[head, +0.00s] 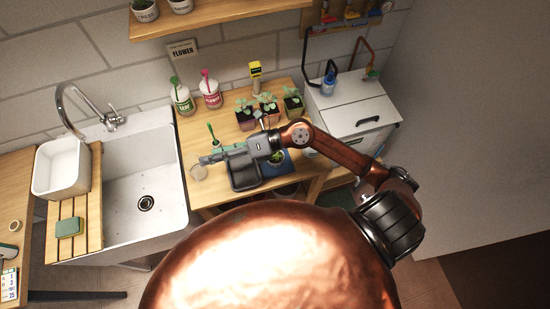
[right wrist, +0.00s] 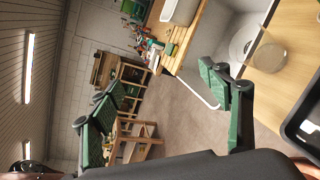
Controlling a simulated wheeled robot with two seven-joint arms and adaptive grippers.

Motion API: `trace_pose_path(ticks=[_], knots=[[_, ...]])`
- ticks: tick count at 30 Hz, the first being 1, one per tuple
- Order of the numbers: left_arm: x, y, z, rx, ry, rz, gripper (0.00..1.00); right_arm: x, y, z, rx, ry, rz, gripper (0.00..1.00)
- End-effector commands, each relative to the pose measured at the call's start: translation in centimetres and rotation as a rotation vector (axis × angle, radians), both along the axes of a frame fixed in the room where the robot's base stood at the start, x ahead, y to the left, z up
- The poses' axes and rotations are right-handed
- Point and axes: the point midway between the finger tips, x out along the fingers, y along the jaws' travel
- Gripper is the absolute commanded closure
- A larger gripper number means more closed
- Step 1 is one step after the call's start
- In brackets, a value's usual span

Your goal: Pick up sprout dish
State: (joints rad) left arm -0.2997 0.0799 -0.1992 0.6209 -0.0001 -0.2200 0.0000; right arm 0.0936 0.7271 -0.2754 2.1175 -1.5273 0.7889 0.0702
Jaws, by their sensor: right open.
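A small, clear round dish (head: 198,172), which I take as the sprout dish, sits near the left edge of the wooden worktable. It also shows in the right wrist view (right wrist: 270,58), at the upper right, outside the fingers. Its contents are too faint to tell. My right gripper (head: 204,160) reaches in from the right, above the table, with its fingertips close to the dish in the picture. In the right wrist view its green-padded fingers (right wrist: 160,88) are wide apart with nothing between them. My left gripper is not in view.
A dark tray (head: 245,186) lies beneath my right gripper. Potted seedlings (head: 266,107), a green-labelled bottle (head: 182,98) and a pink-labelled bottle (head: 210,92) stand behind. A white sink (head: 150,170) adjoins the table on the left. A white cabinet (head: 350,105) stands right.

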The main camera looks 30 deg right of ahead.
Motion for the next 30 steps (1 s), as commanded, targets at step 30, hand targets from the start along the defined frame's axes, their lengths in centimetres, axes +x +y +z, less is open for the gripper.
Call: trace_pose_path(ticks=[30], knots=[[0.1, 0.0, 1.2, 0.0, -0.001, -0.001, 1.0, 1.1, -21.8, -22.0, -1.221, 0.217, 0.157, 0.3]])
